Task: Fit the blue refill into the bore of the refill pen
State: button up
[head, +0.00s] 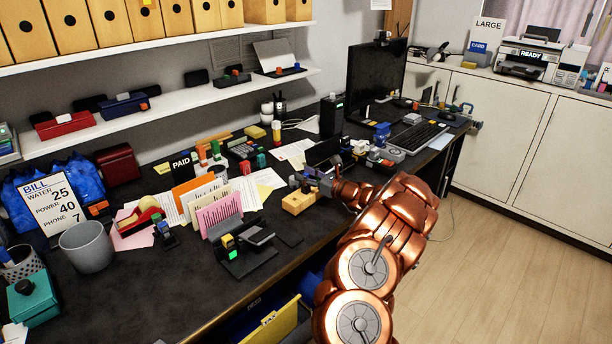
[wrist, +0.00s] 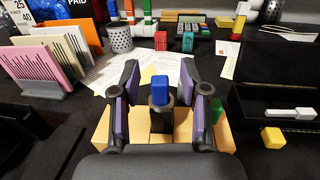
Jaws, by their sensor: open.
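My gripper (wrist: 160,78) is open in the wrist view, its two purple-padded fingers standing on either side of a blue-topped piece (wrist: 160,88), which looks like the blue refill. Gaps show between it and both fingers. The piece stands upright on a dark grey stem over a wooden block (wrist: 183,126). How deep it sits there is hidden. In the head view my gripper (head: 312,181) is just above and beside the wooden block (head: 297,203), and the blue piece cannot be made out. I cannot tell which thing is the refill pen; a white pen-like piece (wrist: 290,112) lies in an open black case.
The black case (wrist: 245,115) stands right of the block, with a yellow-capped part (wrist: 272,137) near it. A pink card rack (head: 220,214) and a mesh cup (wrist: 119,39) stand to the left. The monitor (head: 375,80) and keyboard (head: 418,138) are farther along the desk.

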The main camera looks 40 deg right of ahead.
jog(key=v, duration=1.2)
dwell(0.4)
